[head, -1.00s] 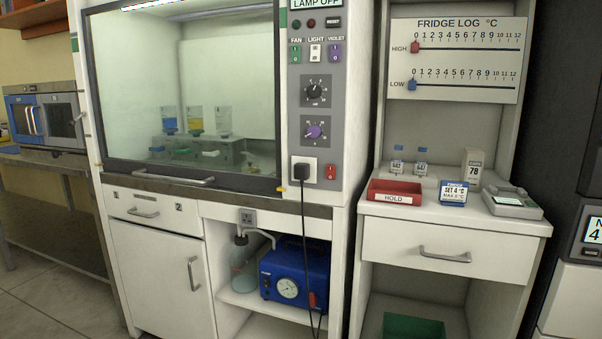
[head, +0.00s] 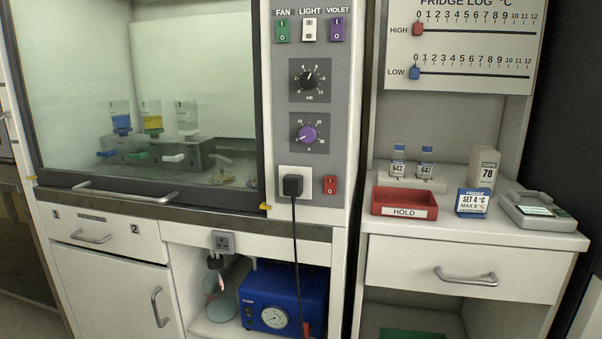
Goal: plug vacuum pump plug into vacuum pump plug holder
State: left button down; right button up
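A black plug (head: 292,186) sits in a white socket plate (head: 301,203) on the hood's right-hand panel. Its black cord hangs straight down past the right side of the blue vacuum pump (head: 276,289). A grey outlet-like box (head: 223,242), which looks like the plug holder, is fixed under the hood's ledge, above and left of the pump. A small dark shape with a reddish tip shows just below that box, in front of the bottle; I cannot tell what it is. Neither of my grippers can be made out.
A bottle (head: 222,301) stands left of the pump in the open bay. A red rocker switch (head: 330,185) is right of the socket. The hood's sash handle (head: 124,195) sticks out at left. At right, a counter holds a red tray (head: 404,202) and small items.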

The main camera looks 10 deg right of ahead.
aim_at(292, 183)
jog(key=i+j+z, duration=0.4)
jog(key=j, duration=0.25)
jog(key=i+j+z, duration=0.15)
jog(key=j, duration=0.25)
jog(key=j+z, duration=0.45)
jog(key=j, duration=0.65)
jog(key=k+j+z, duration=0.1)
jog(key=j, duration=0.25)
jog(key=k+j+z, duration=0.1)
jog(key=j, duration=0.25)
jog(key=k+j+z, duration=0.1)
jog(key=j, duration=0.2)
jog(key=k+j+z, duration=0.1)
jog(key=j, duration=0.2)
jog(key=l, duration=0.3)
jog(key=i+l, duration=0.1)
jog(key=l, duration=0.2)
